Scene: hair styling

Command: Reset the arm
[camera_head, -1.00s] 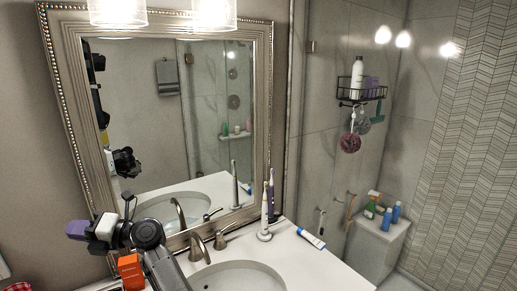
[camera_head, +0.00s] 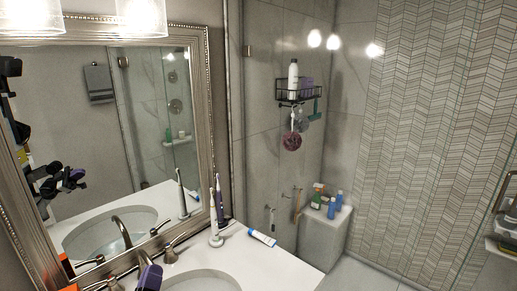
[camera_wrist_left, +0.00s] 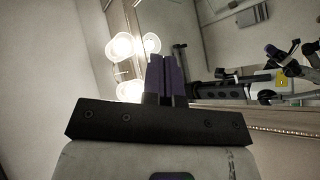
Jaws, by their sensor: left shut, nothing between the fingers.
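My left gripper (camera_head: 150,278) shows at the bottom edge of the head view, in front of the vanity near the sink. Only its purple fingers show there; the rest is cut off. In the left wrist view its two purple fingers (camera_wrist_left: 166,78) are pressed together with nothing between them. They point up toward the lights and the mirror. Part of my arm is reflected at the left of the mirror (camera_head: 110,130). My right gripper is not in view.
A shower caddy (camera_head: 299,93) hangs beyond. Bottles stand on a ledge (camera_head: 325,229).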

